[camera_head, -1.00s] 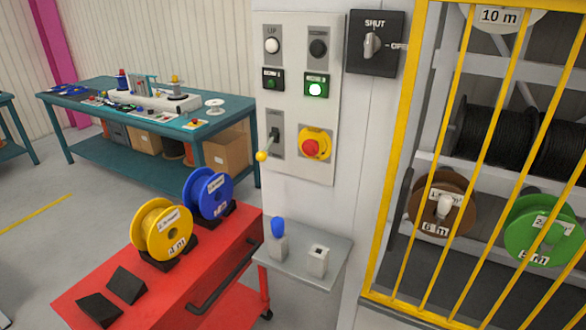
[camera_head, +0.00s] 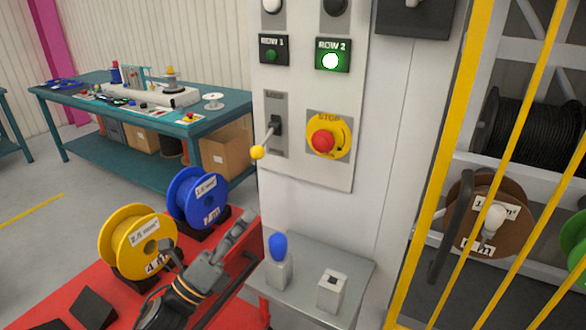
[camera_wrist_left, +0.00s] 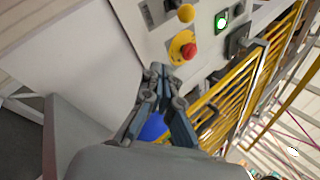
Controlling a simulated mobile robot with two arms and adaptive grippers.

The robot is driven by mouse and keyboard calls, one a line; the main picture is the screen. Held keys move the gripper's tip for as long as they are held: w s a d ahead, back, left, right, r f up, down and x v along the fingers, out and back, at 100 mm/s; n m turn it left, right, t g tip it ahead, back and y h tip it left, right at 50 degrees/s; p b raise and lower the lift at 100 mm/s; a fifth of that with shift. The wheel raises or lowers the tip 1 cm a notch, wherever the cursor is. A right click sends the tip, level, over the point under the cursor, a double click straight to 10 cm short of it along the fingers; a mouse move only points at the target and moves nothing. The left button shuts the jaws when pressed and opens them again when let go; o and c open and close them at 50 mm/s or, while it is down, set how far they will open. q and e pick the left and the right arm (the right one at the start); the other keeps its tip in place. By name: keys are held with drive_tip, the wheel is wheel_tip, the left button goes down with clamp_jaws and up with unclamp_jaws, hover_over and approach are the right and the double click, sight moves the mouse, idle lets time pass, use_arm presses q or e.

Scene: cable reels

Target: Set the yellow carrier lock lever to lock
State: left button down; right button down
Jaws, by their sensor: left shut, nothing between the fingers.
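The lock lever, a pale rod with a yellow ball (camera_head: 257,152), sticks out and down to the left from its grey plate (camera_head: 275,108) on the white control panel. The ball also shows at the top of the wrist view (camera_wrist_left: 186,13). My left gripper (camera_head: 245,222) is below and slightly left of the ball, in front of the red cart, clearly apart from the lever. In the wrist view its fingertips (camera_wrist_left: 163,76) are together and empty, pointing toward the panel. My right gripper is not in view.
A red stop button (camera_head: 323,141) is right of the lever, with a lit green row button (camera_head: 331,61) above. A small shelf (camera_head: 345,270) below holds a blue-topped piece (camera_head: 278,248) and a white block. Yellow cage bars stand at right; cable reels stand on the cart.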

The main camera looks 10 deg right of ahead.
sight(265, 141)
use_arm(q)
drive_tip(key=shift+s+d+r+m+g+h, duration=0.4)
drive_tip(key=shift+r+m+h, duration=0.1)
drive_tip(key=shift+r+m, duration=0.2)
drive_tip(key=w+d+r+p, duration=0.3)
drive_tip(key=w+r+p, duration=0.2)
drive_tip(key=r, duration=0.1)
drive_tip(key=shift+w+d+r, duration=0.25)
drive_tip(key=shift+w+r, duration=0.05)
drive_tip(key=shift+r, duration=0.05)
drive_tip(key=shift+a+r, duration=0.1)
